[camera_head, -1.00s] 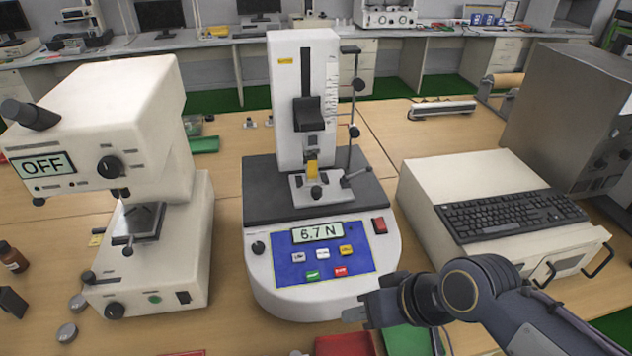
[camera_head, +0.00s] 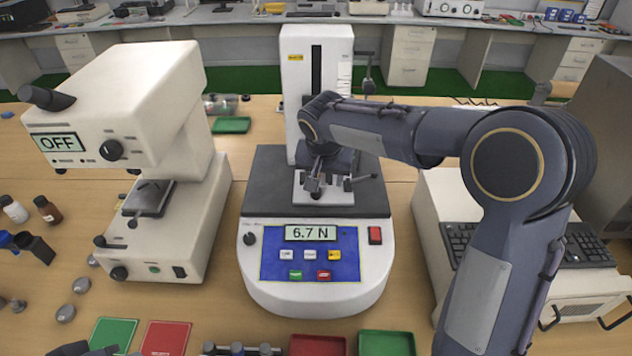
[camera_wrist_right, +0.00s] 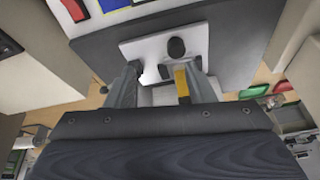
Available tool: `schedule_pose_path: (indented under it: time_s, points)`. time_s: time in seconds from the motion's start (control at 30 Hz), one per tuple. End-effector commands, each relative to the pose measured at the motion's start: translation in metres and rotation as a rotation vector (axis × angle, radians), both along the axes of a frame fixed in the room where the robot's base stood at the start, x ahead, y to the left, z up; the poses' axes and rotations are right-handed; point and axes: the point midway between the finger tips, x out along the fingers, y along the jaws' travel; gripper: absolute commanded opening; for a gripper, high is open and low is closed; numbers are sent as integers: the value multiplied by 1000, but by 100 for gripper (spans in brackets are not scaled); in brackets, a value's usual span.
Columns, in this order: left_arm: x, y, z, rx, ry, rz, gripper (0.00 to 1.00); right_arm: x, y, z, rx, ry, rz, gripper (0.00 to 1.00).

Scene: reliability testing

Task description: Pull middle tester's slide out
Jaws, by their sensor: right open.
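The middle tester (camera_head: 265,265) is white, with a dark grey platform and a display reading 6.7 N. A light plate (camera_head: 301,197) sits on its platform under the column. In the right wrist view, the light plate (camera_wrist_right: 148,50) carries a black knob (camera_wrist_right: 176,47), with a yellow piece (camera_wrist_right: 181,82) behind it. My right gripper (camera_head: 322,184) is over the plate; in its wrist view its spread fingers (camera_wrist_right: 161,68) are beside the yellow piece. Contact cannot be told. My arm hides the column's lower part. A dark part at the bottom left seems my left gripper (camera_head: 82,350).
A white tester (camera_head: 185,220) reading OFF stands at left. A light case with a keyboard (camera_head: 585,246) stands at right, partly behind my right arm. Green (camera_head: 112,334) and red (camera_head: 165,338) mats and trays line the front.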

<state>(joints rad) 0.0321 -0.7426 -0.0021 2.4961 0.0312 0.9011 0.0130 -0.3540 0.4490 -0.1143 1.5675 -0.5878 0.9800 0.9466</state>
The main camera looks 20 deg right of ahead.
Motion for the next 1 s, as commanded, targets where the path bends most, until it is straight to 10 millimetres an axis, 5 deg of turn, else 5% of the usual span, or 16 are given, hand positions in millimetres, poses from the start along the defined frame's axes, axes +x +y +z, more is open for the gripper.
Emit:
schedule_pose_path:
  time_s: [0.2, 0.7, 1.0]
  points:
    - [0, 0, 5, 0, 0, 0, 0, 29, 20, -12, -48, -19, -29, 49]
    - [0, 0, 23, 0, 0, 0, 0, 52, 7, -75, -48, -19, -30, 49]
    - [0, 0, 23, 0, 0, 0, 0, 55, 6, -82, -47, -22, -30, 49]
